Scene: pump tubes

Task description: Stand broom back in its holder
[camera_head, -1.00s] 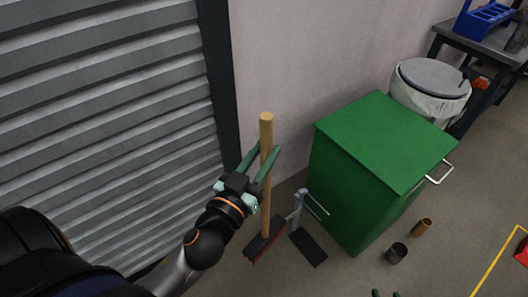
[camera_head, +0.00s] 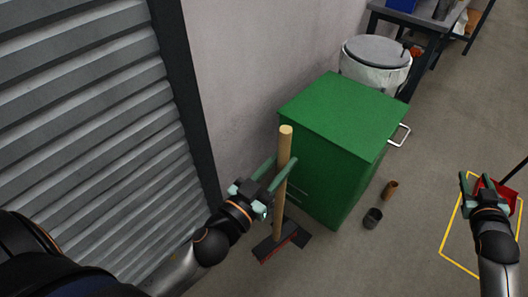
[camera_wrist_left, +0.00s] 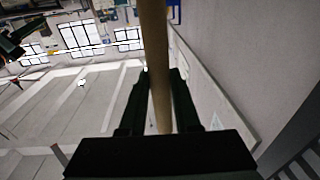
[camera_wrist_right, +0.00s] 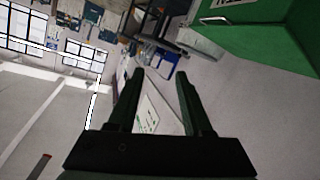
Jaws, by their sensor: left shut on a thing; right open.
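The broom (camera_head: 280,210) has a pale wooden handle and a dark head with a red edge (camera_head: 268,250). It stands nearly upright, low by the floor; I cannot tell whether the head touches it. My left gripper (camera_head: 283,164) is shut on the upper handle, which also shows between the fingers in the left wrist view (camera_wrist_left: 155,60). The holder's dark base (camera_head: 301,237) shows behind the broom head; its grey post is mostly hidden by the handle. My right gripper (camera_head: 478,178) is open and empty at the right; its spread fingers show in the right wrist view (camera_wrist_right: 158,95).
A green box (camera_head: 340,105) stands just behind the broom, beside the wall. A dark cup (camera_head: 373,218) and a brown cup (camera_head: 390,189) are on the floor. A red dustpan (camera_head: 507,193) is by my right gripper.

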